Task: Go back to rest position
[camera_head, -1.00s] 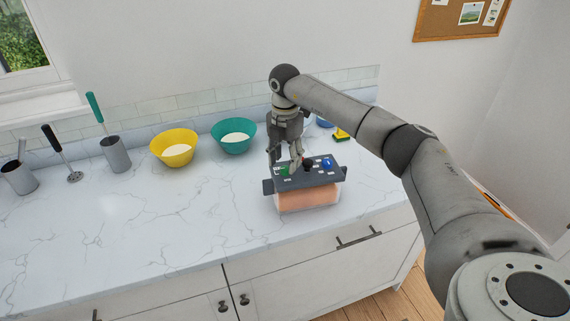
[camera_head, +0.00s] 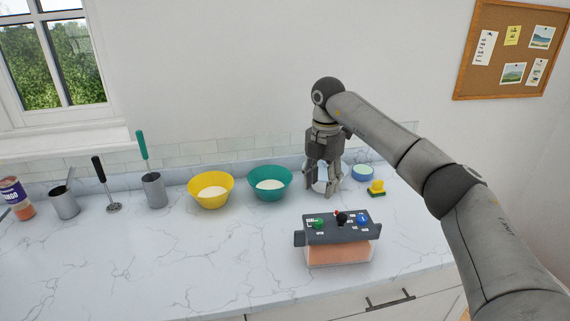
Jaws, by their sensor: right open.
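My right gripper (camera_head: 323,190) points down, open, above the back of the counter, behind the box and to the right of the teal bowl. Its fingers are apart, with a pale thing partly hidden behind them; I cannot tell what it is. A clear box with orange contents (camera_head: 338,252) stands on the counter, in front of the gripper and apart from it. Its dark grey lid (camera_head: 338,231) has a green, a black and a blue knob. My left gripper is not in view.
On the white marble counter (camera_head: 170,270) stand a yellow bowl (camera_head: 211,190), a teal bowl (camera_head: 270,183), grey cups with utensils (camera_head: 154,189), a jar (camera_head: 17,198), a small blue bowl (camera_head: 363,172) and a yellow-green sponge (camera_head: 376,188). The front left of the counter is clear.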

